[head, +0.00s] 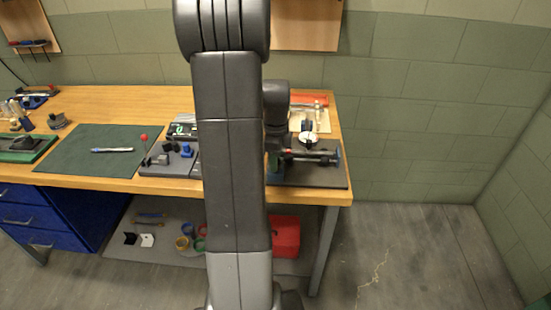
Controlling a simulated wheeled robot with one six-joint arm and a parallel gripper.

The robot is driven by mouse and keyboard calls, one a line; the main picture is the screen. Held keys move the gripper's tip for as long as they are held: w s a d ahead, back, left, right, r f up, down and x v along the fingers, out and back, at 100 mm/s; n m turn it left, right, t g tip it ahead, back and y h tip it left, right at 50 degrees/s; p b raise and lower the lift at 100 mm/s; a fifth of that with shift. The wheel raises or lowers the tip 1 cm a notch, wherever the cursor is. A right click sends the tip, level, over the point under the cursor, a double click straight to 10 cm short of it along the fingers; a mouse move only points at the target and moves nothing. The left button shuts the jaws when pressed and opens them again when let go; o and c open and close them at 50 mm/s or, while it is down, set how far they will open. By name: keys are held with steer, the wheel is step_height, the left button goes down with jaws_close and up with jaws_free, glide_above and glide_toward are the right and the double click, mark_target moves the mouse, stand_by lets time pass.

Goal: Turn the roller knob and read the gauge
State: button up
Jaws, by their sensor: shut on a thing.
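A dark base board (322,178) at the right end of the bench carries a dark horizontal roller assembly (312,157) with small red and blue parts. A round white-faced gauge (308,138) stands just behind it; its reading is too small to make out. My gripper (284,147) points down at the left end of the roller assembly, partly hidden by my arm. It is shut on what appears to be the roller knob, which is mostly hidden between the jaws.
A grey fixture board (165,164) with blue blocks and a red-topped stick (144,137) lies left of my arm. A green mat (75,158) with a pen-like tool (112,150) is further left. A red box (286,237) sits on the lower shelf. The floor at right is clear.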

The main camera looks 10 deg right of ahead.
steer(key=shift+w+r, duration=0.1)
steer(key=o, duration=1)
step_height(320, 180, up, 14)
steer(key=shift+f, duration=0.15)
step_height(320, 180, down, 14)
steer(key=shift+f, duration=0.1)
stand_by(0.4)
steer(key=shift+r, duration=0.25)
